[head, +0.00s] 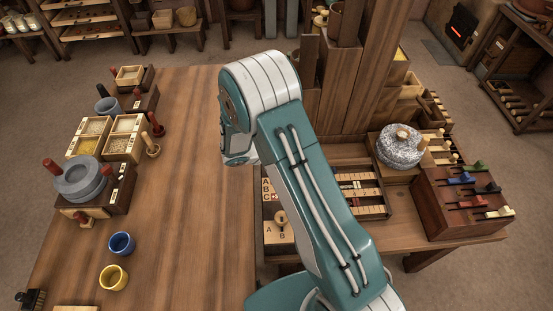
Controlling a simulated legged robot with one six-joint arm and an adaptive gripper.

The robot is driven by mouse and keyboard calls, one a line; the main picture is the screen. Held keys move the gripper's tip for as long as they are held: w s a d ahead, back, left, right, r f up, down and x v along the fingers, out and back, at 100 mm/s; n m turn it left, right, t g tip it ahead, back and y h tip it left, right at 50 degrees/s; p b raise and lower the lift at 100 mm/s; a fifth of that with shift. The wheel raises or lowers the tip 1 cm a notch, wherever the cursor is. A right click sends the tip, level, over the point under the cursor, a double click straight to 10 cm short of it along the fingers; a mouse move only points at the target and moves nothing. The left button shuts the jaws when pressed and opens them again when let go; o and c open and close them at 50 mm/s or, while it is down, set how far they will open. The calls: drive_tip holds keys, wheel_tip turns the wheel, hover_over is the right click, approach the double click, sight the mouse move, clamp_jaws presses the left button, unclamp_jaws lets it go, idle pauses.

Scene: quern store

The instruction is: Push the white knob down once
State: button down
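A white or cream knob (501,212) sits at the near right of a dark red-brown box (436,212) on the right-hand table. It is one of several coloured knobs there, with a green knob (478,165), a blue knob (461,180) and a black knob (489,188) farther back. My teal and white arm rises in the middle of the head view, well left of this box. Its far end bends down behind the upper link, and my gripper's fingers do not show. Nothing of mine touches the white knob.
A grey stone quern (400,146) stands just behind and left of the box. A slotted wooden tray (361,194) lies between my arm and the box. A tall wooden post (352,85) rises behind. The left table's middle (185,200) is clear.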

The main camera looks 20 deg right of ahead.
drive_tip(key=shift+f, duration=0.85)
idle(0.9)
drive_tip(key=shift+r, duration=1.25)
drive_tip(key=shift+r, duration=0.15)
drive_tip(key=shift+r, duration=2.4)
